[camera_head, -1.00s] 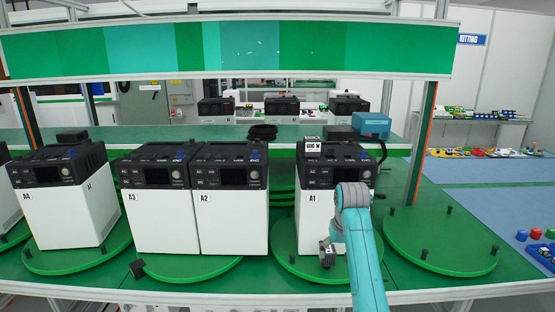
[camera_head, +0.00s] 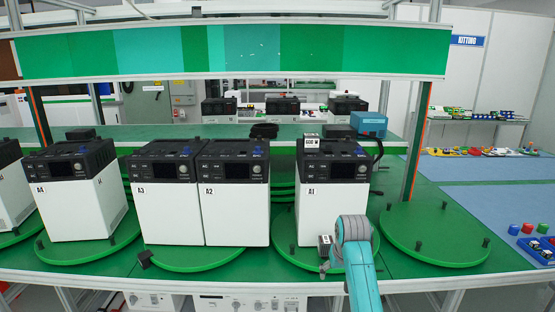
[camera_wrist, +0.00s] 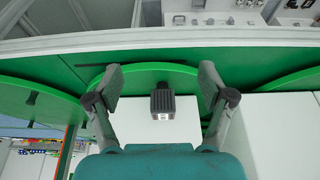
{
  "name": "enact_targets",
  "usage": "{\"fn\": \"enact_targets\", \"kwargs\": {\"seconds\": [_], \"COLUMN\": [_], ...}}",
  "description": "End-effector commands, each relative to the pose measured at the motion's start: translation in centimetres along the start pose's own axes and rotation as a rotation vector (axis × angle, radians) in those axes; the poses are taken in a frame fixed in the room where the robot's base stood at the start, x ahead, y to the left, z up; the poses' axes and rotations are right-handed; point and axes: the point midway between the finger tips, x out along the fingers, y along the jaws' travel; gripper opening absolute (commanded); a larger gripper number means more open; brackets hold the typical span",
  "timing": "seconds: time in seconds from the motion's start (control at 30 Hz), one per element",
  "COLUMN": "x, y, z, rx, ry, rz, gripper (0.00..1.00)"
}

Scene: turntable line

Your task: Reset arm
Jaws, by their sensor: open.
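My arm (camera_head: 355,250) shows in the head view at the lower middle, in front of the white unit labelled A1 (camera_head: 310,220). My gripper (camera_wrist: 162,80) shows in the wrist view with its two grey fingers spread wide and nothing held. A small dark block (camera_wrist: 162,102) with a pale face appears between the fingers, at the rim of the green turntable (camera_wrist: 150,72). It also shows in the head view (camera_head: 325,241), left of my arm. I cannot tell how far it is from the fingers. My arm partly hides the A1 turntable's front.
Units A2 (camera_head: 232,215), A3 (camera_head: 168,215) and A4 (camera_head: 80,208) stand on turntables to the left. An empty turntable (camera_head: 435,235) with dark pegs is at right. An overhead green panel (camera_head: 230,50) spans the line. The bench's front edge (camera_head: 420,284) is close to my arm.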

Motion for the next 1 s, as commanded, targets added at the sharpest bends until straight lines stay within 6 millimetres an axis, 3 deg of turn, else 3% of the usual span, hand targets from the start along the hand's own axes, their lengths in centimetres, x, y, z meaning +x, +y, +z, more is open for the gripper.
{"fn": "enact_targets", "kwargs": {"seconds": [0.27, 0.4, 0.6, 0.8, 1.0], "x": [6.1, 9.7, 13.5, 15.7, 16.3], "y": [0.1, 0.1, 0.2, 0.2, 0.3], "z": [5.3, 9.4, 15.7, 22.3, 29.0], "rx": [0.0, 0.0, 0.0, 0.0, 0.0], "ry": [0.067, 0.122, 0.203, 0.283, 0.364], "rz": [0.0, 0.0, 0.0, -0.001, 0.0], "gripper": [0.81, 0.81, 0.81, 0.81, 0.81]}}
